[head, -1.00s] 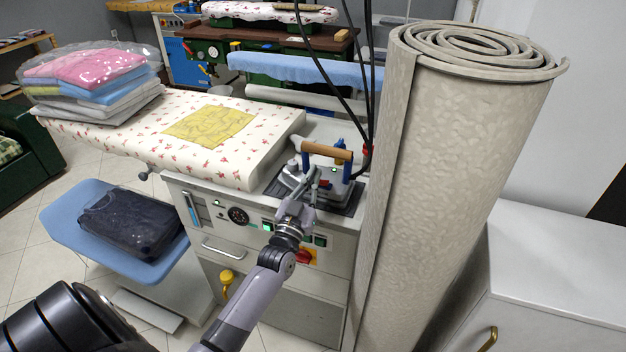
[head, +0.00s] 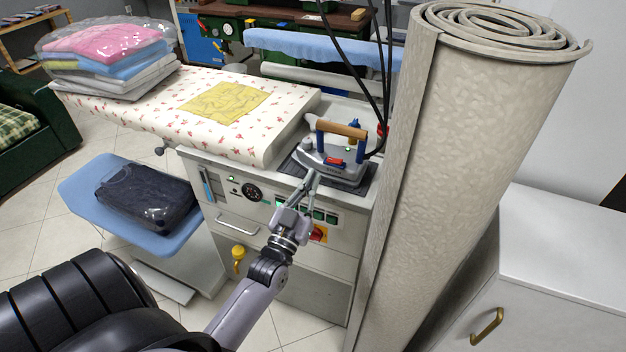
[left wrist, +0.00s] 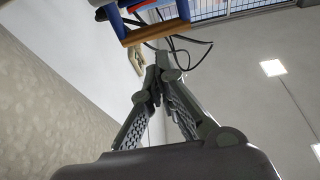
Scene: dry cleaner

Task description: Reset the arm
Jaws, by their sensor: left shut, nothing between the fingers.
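My left arm reaches up from the bottom of the head view. Its left gripper (head: 311,180) is in front of the ironing station's control panel, below the iron. In the left wrist view the fingers (left wrist: 155,80) meet at their tips with nothing between them. The iron (head: 335,152), with a wooden handle and blue posts, rests on a dark pad on the station. Its wooden handle also shows at the top of the left wrist view (left wrist: 155,33). The gripper looks apart from the iron. My right gripper is in neither view.
The ironing station (head: 275,215) has a floral board with a yellow cloth (head: 224,103) on it. A tall rolled carpet (head: 470,150) stands close on the right, beside a white cabinet (head: 560,250). A blue shelf (head: 85,190) holds bagged dark clothing (head: 147,197). Black cables hang near the iron.

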